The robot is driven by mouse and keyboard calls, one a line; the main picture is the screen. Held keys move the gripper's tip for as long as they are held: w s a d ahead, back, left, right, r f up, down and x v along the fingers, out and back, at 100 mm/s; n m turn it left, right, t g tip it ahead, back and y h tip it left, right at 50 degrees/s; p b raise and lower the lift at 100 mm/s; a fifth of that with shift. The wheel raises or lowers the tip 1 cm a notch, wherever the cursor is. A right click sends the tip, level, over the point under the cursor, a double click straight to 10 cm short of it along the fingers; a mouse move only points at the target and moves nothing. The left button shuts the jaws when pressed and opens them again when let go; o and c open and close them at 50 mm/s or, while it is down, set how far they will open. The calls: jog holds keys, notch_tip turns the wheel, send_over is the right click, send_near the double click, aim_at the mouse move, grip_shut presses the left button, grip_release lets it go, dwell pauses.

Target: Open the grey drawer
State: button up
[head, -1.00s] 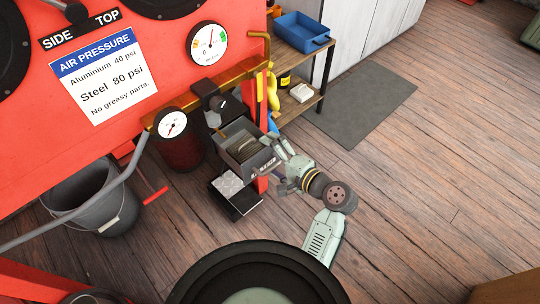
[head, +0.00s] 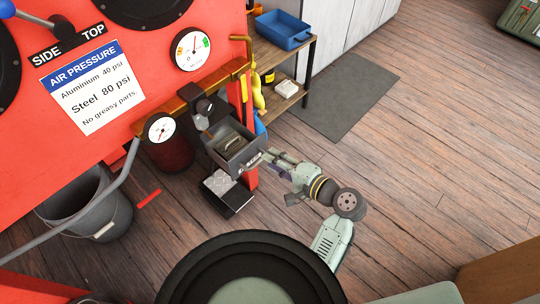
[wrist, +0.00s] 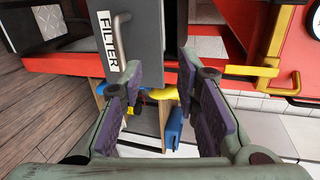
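The grey drawer (head: 246,161) stands pulled out of the red machine in the head view, with its open top showing something light inside. In the wrist view its grey front (wrist: 147,45) carries a white FILTER label and a metal handle (wrist: 122,38). My gripper (head: 268,156) is just right of the drawer front in the head view. In the wrist view my gripper (wrist: 158,72) has its two fingers spread wide, with nothing held between them. The handle lies beyond the left finger. Whether a fingertip touches the drawer front is unclear.
A black box with a light patterned top (head: 228,194) sits below the drawer. A grey bucket (head: 85,208) stands at left. A shelf with a blue bin (head: 283,30) is behind. The wooden floor at right is mostly clear.

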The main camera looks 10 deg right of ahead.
jog(key=p+v, duration=0.2)
jog(key=v, duration=0.4)
jog(key=shift+s+f+p, duration=0.15)
jog(key=shift+f+p, duration=0.05)
jog(key=shift+p, duration=0.2)
jog(key=shift+p, duration=0.3)
jog(key=shift+a+f, duration=0.1)
jog(key=shift+f, duration=0.05)
dwell(0.5)
